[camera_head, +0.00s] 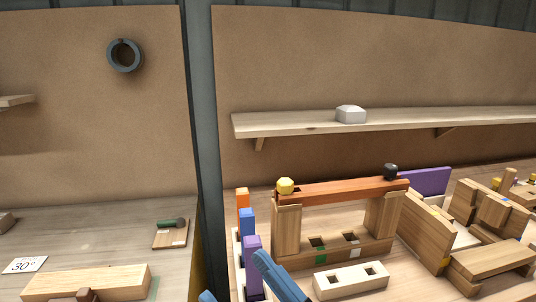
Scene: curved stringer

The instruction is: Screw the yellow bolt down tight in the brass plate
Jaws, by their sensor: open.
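A faceted yellow bolt head (285,186) stands on the left end of a reddish-brown beam (335,190), above the left wooden post. The bolt's shank is hidden, and I cannot tell how deep it sits. No brass plate can be made out. My gripper (236,277) shows at the bottom edge as two blue fingers set apart, with nothing seen between them. It is below and to the left of the yellow bolt, clear of it. The lower part of my gripper is out of frame.
A black knob (390,171) sits on the beam's right end. Orange, blue and purple blocks (253,252) stand left of the frame. A pale block with holes (350,279) lies in front. Wooden parts crowd the right. A shelf (300,124) with a white block (351,114) hangs behind.

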